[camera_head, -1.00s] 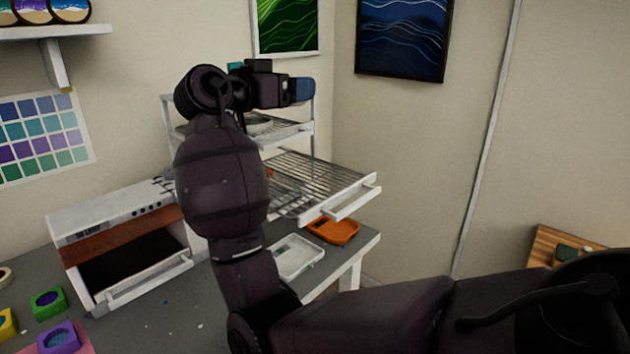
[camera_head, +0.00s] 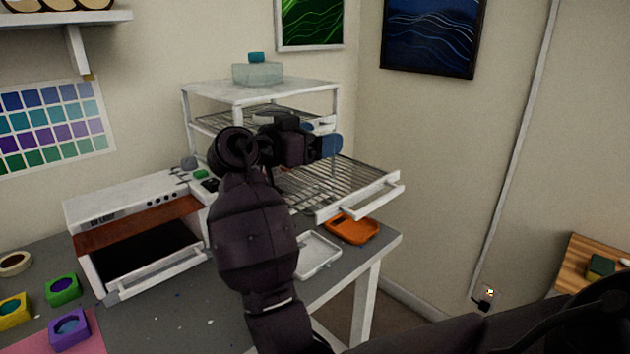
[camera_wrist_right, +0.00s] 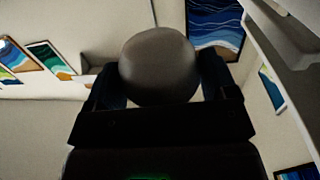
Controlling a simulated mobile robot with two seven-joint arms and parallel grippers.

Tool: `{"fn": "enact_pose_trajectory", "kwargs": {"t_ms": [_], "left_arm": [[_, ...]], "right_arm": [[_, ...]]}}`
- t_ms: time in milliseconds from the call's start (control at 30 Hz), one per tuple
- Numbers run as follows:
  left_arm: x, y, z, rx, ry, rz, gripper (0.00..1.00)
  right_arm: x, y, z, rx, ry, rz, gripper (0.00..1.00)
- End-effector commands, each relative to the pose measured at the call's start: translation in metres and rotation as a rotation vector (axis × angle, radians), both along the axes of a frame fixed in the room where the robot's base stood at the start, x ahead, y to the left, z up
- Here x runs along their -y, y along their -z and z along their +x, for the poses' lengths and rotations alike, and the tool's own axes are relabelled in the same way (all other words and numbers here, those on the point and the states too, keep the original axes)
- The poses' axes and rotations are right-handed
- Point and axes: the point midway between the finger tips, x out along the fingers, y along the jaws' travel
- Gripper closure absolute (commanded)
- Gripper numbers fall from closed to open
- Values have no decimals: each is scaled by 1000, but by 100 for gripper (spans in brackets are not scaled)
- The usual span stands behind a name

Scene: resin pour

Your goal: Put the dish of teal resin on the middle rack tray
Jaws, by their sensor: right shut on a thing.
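My right gripper (camera_head: 328,146) is above the middle rack tray (camera_head: 368,195), which is pulled out of the white rack and has a wire bed and a white front bar. In the right wrist view the gripper is shut on a rounded grey-brown thing (camera_wrist_right: 160,66), which sits between its two fingers. This looks like the dish seen from outside; its teal resin does not show. In the head view the gripper and wrist hide the held dish. I cannot tell the exact gap to the tray. My left gripper is not in view.
A higher wire tray (camera_head: 215,123) sits inside the rack, with a pale dish (camera_head: 272,117) on it. A glass container (camera_head: 257,73) stands on top. An orange tray (camera_head: 352,229) and a white tray (camera_head: 318,255) lie below. An open oven (camera_head: 150,265) stands left.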

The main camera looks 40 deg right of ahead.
Motion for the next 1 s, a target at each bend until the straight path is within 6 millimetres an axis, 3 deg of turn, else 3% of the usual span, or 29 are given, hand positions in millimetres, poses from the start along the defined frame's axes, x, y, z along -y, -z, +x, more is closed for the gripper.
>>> {"fn": "enact_pose_trajectory", "kwargs": {"t_ms": [100,467,700,1000], "left_arm": [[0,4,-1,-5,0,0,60],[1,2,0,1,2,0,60],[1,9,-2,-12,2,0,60],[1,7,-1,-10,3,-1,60]], "right_arm": [[0,25,0,-5,0,-1,46],[0,50,0,-1,-1,0,46],[0,81,0,-3,-1,0,46],[0,83,0,1,-1,0,46]]}}
